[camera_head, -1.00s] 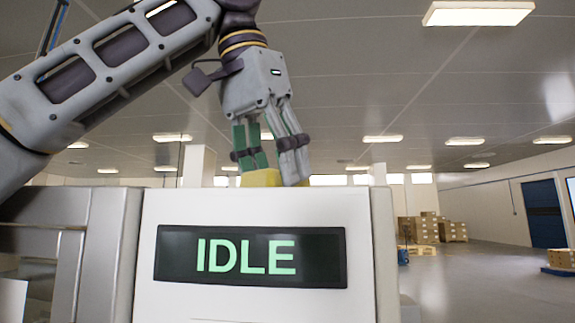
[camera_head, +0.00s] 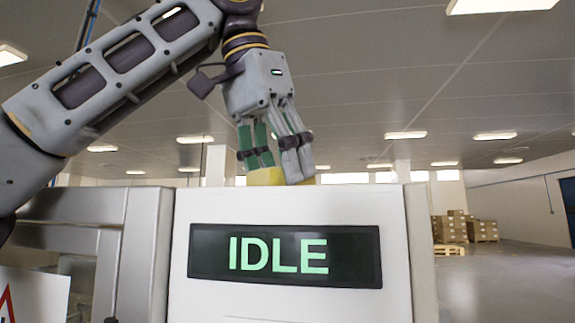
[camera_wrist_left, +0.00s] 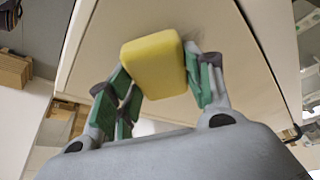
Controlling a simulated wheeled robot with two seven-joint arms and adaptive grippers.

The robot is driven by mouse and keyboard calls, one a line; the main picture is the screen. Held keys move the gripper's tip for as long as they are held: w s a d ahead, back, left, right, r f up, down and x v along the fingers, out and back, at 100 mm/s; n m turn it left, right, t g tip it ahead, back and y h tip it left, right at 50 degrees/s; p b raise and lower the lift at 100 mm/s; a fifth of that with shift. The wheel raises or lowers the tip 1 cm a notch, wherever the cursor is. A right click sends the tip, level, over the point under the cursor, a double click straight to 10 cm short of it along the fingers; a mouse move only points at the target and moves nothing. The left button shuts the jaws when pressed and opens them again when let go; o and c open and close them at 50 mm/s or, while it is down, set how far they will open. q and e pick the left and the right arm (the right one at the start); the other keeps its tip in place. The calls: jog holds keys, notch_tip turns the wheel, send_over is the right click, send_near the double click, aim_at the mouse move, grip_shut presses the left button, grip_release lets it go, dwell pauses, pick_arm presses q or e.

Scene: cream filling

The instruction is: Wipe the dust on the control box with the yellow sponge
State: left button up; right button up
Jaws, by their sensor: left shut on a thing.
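The control box (camera_head: 300,225) is white and has a dark display reading "IDLE" in green on its front. My left gripper (camera_head: 283,176) points down at the box's top edge and is shut on the yellow sponge (camera_head: 265,177). In the left wrist view the sponge (camera_wrist_left: 155,64) sits between the green-padded fingers of the gripper (camera_wrist_left: 160,85), over the pale top of the box (camera_wrist_left: 260,100). A faint dark smudge shows on that top just beyond the sponge. Whether the sponge touches the surface is hard to tell. My right gripper is not in view.
Grey metal framing (camera_head: 135,250) stands directly left of the box, with a warning sign (camera_head: 30,295) at lower left. Stacked cartons (camera_head: 450,228) stand far off at right on open floor. The space above the box is clear apart from my left arm.

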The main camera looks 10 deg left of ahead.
pick_arm(q)
jog(key=shift+a, duration=0.9)
jog(key=shift+a, duration=0.1)
jog(key=shift+a+f, duration=0.1)
jog(key=shift+a, duration=1.5)
jog(key=shift+w, duration=0.15)
jog(key=shift+w, duration=0.95)
jog(key=shift+d, duration=0.1)
jog(key=shift+s+d+f, duration=0.1)
jog(key=shift+d, duration=0.7)
jog(key=shift+s+d+f, duration=0.1)
jog(key=shift+d, duration=0.65)
jog(key=shift+d+f, duration=0.1)
jog(key=shift+d, duration=0.1)
